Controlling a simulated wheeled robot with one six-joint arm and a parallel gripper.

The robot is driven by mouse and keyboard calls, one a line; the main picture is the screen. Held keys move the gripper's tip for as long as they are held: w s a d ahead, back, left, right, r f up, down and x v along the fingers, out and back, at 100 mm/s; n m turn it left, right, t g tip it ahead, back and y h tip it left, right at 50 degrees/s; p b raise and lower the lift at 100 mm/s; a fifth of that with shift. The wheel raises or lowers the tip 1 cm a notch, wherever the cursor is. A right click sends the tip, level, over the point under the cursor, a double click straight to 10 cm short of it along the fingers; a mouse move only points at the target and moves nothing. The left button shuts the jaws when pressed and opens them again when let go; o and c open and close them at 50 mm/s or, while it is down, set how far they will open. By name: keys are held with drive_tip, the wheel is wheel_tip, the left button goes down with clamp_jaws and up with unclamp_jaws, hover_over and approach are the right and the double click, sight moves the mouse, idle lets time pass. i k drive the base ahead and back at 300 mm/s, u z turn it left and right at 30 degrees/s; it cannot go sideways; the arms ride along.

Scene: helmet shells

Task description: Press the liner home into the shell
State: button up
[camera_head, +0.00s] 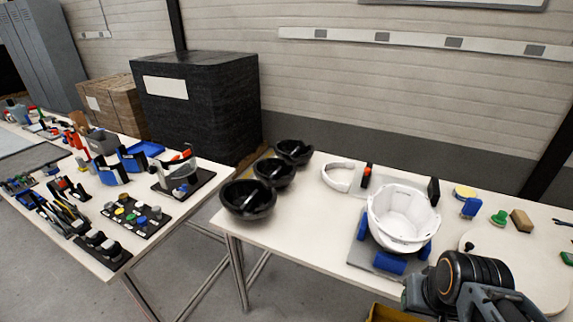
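A white helmet shell (401,217) sits open side up in a holder with blue pads (376,262) on a grey plate on the right table. Its inside is pale and faceted; I cannot tell a separate liner from the shell, or how deep one sits. Three black bowl-shaped pieces (249,200) stand at the table's left end, each with a bar across its opening. Part of my arm fills the lower right corner, in front of and right of the shell, apart from it in the picture. I cannot make out my gripper's fingertips there.
A white curved band (340,177) and an orange-and-black item (366,176) lie behind the shell. Small blocks and a green piece (499,217) lie to its right, near a pale round board (530,255). A second table on the left holds many tools. A floor gap separates the tables.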

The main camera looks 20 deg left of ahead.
sight(402, 220)
drive_tip(key=k, duration=0.85)
drive_tip(key=u, duration=0.95)
drive_tip(key=i, duration=0.65)
drive_tip(key=u, duration=0.8)
drive_tip(key=i, duration=0.85)
drive_tip(key=z, duration=0.75)
drive_tip(key=i, duration=0.85)
drive_tip(key=z, duration=0.95)
